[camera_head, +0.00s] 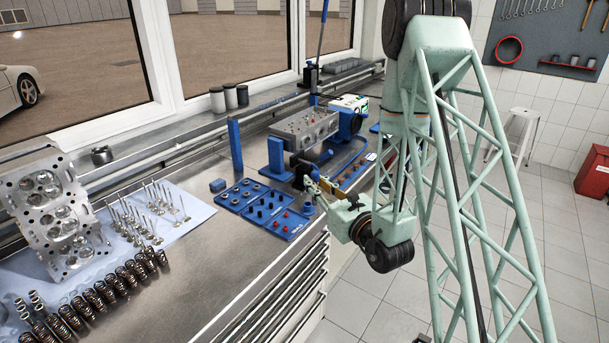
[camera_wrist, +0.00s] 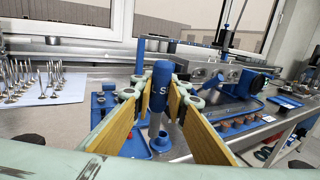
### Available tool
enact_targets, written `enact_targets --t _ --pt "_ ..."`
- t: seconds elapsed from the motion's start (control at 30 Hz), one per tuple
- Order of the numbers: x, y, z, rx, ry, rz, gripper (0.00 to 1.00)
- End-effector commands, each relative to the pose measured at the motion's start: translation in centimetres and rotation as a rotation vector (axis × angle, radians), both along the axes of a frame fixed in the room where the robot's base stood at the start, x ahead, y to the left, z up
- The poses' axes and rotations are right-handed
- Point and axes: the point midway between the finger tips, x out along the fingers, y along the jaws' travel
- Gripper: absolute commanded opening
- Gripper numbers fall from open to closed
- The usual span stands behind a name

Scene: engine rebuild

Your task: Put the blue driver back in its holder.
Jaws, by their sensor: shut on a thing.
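The blue driver (camera_wrist: 160,84) stands nearly upright between my gripper's pads in the wrist view, with its blue handle on top and a grey shaft below. My gripper (camera_wrist: 163,101) is shut on it, with a yellow pad on each side. A blue ring-shaped holder (camera_wrist: 160,144) shows at the bottom of the shaft. I cannot tell whether the shaft tip is inside the ring or above it. In the head view my gripper (camera_head: 314,186) is over the bench's front edge, beside the blue trays; the driver is hard to make out there.
Blue trays (camera_head: 262,214) with small parts lie left of my gripper. A cylinder head (camera_head: 304,129) sits on a blue fixture behind it. A blue post (camera_head: 235,146) stands farther left. Valves (camera_head: 150,212) and springs (camera_head: 90,300) lie at the left. Bare bench (camera_head: 205,258) shows between.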

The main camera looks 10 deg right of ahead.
Motion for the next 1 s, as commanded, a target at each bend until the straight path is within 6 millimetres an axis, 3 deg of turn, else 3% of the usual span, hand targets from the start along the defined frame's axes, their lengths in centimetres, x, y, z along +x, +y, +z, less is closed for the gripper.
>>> enact_targets --t 0.57,1.0 --pt "0.5 0.1 0.1 0.000 -0.003 0.016 0.01" --pt "5.0 1.6 0.4 -0.004 -0.005 0.218 0.01"
